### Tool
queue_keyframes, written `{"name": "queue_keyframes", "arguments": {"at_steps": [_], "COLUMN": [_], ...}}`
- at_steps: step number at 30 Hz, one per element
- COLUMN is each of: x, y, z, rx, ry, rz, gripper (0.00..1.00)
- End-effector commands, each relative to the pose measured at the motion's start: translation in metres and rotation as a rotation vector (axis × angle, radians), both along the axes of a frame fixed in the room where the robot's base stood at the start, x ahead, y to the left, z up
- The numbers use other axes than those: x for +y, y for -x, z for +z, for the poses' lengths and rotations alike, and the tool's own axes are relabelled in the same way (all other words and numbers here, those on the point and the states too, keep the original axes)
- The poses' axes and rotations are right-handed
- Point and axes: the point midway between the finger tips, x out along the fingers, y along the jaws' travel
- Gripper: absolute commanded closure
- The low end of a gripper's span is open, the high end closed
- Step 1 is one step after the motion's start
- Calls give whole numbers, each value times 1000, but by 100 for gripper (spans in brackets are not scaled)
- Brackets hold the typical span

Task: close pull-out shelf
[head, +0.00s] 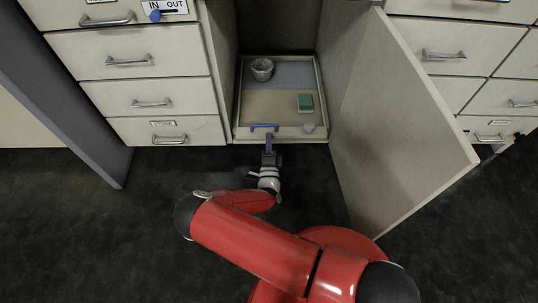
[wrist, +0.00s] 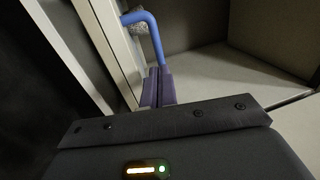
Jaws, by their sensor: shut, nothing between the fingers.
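The pull-out shelf (head: 272,133) is a shallow tray at the bottom of an open cabinet, its front edge about level with the cabinet opening. A blue handle (head: 264,126) is fixed on its front left; it also shows in the wrist view (wrist: 148,24). My gripper (head: 268,145) is just in front of the shelf's front edge, right by the handle. In the wrist view its purple fingers (wrist: 158,87) are together and empty, their tips close to the handle; I cannot tell whether they touch it.
On the shelf are a speckled cup (head: 262,69), a green block (head: 305,103) and a small grey piece (head: 309,127). The cabinet door (head: 400,130) stands wide open on the right. Drawers (head: 135,55) flank the opening. Dark floor in front is free.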

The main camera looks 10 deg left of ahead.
Motion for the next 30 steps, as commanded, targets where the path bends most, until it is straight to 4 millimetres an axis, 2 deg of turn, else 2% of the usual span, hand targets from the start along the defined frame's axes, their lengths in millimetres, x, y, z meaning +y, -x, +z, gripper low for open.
{"name": "queue_keyframes", "arguments": {"at_steps": [6, 19, 27, 30], "x": [5, 7, 17, 19], "y": [-20, -25, -66, -73], "z": [4, 4, 3, 4], "rx": [-1, 0, 0, 0], "ry": [0, 0, 0, 1], "rz": [-1, 0, -1, 0], "gripper": [100, 100, 100, 100]}}
